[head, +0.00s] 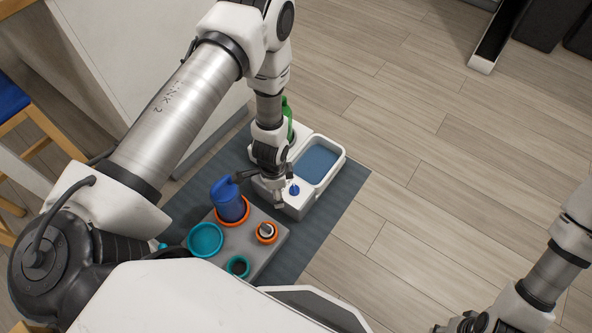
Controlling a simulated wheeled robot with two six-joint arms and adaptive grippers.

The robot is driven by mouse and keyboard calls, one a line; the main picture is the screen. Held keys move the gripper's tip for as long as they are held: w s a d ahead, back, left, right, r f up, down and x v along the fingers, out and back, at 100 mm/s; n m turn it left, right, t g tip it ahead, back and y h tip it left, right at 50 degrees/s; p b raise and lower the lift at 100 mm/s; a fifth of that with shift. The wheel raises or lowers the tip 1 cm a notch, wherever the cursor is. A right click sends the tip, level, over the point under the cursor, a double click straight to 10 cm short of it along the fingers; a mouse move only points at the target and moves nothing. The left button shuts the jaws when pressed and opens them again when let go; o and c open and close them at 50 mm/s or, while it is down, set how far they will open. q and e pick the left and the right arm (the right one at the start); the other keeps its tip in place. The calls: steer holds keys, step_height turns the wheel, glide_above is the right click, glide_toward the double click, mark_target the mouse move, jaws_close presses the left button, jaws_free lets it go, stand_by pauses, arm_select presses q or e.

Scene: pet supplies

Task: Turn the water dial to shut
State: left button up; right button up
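The water dial (294,189) is a small blue knob on the white front part of a pet water fountain (299,210). Blue water (318,163) shows in the fountain's basin behind it. My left gripper (281,192) points down over the fountain's front left, just left of the dial. Its fingers are small and partly overlap the white body, so I cannot tell their opening or whether they touch the dial. My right gripper (465,323) is at the bottom edge, far from the fountain and partly cut off; its opening is unclear.
A green bottle (287,112) stands behind my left wrist. A grey tray (268,225) holds a blue jug (229,204), a teal bowl (205,240) and small orange and teal cups. A dark mat (345,188) lies beneath.

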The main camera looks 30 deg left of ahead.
arm_select(q)
steer(key=w+a+f+m+b, duration=0.1)
steer(key=w+f+m+b, duration=0.5)
steer(key=w+f+b, duration=0.45)
steer(key=m+b, duration=0.3)
steer(key=b, duration=0.4)
glide_above(294, 188)
step_height(294, 188, down, 6)
steer(key=shift+w, duration=0.15)
step_height(294, 188, down, 7)
steer(key=b, duration=0.3)
steer(key=shift+f, duration=0.2)
arm_select(e)
step_height(294, 188, down, 24)
arm_select(q)
steer(key=shift+r, duration=0.1)
steer(key=shift+c, duration=0.3)
arm_select(e)
steer(key=shift+w, duration=0.1)
arm_select(q)
steer(key=c, duration=1.1)
